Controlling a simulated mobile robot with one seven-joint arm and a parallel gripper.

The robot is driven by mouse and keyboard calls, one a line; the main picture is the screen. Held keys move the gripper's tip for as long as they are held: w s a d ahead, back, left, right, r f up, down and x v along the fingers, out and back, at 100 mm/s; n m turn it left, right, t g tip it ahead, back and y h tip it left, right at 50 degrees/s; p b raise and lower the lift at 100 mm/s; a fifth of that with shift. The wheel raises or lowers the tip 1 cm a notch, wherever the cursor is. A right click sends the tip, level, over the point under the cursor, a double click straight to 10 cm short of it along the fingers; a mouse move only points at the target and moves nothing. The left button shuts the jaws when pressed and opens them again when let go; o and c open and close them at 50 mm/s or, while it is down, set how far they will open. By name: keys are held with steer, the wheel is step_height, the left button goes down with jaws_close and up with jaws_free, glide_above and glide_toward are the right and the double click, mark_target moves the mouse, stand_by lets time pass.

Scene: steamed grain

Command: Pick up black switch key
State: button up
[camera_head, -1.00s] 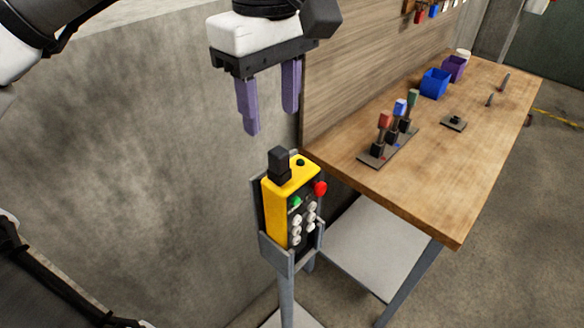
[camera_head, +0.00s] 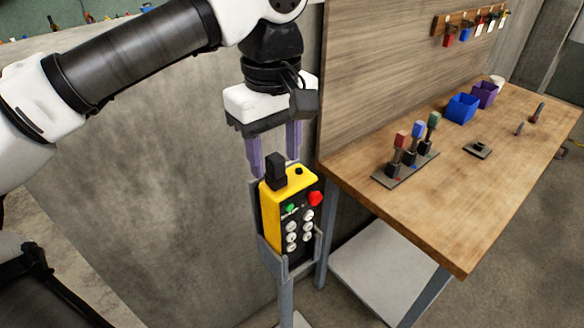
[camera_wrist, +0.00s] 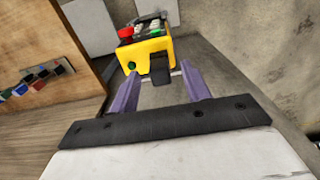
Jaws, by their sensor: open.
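The black switch key (camera_head: 276,170) stands upright on top of the yellow control box (camera_head: 270,212), at its left side. In the wrist view the black key (camera_wrist: 160,70) shows between and just beyond the two purple fingertips, against the yellow box (camera_wrist: 143,50). My gripper (camera_head: 275,168) is open and points down, with its fingertips close above the box top and about the key. The wrist view also shows my gripper (camera_wrist: 158,76) with its fingers apart and nothing held. I cannot tell whether a finger touches the key.
The box sits in a grey holder (camera_head: 273,262) on a post, beside a concrete wall (camera_head: 150,190). A wooden table (camera_head: 450,205) stands to the right, with coloured switches (camera_head: 409,160), a blue bin (camera_head: 462,108) and a purple bin (camera_head: 485,93). A red button (camera_head: 315,198) is on the box.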

steer(key=shift+f, duration=0.55)
jaws_close()
steer(key=shift+r, duration=0.1)
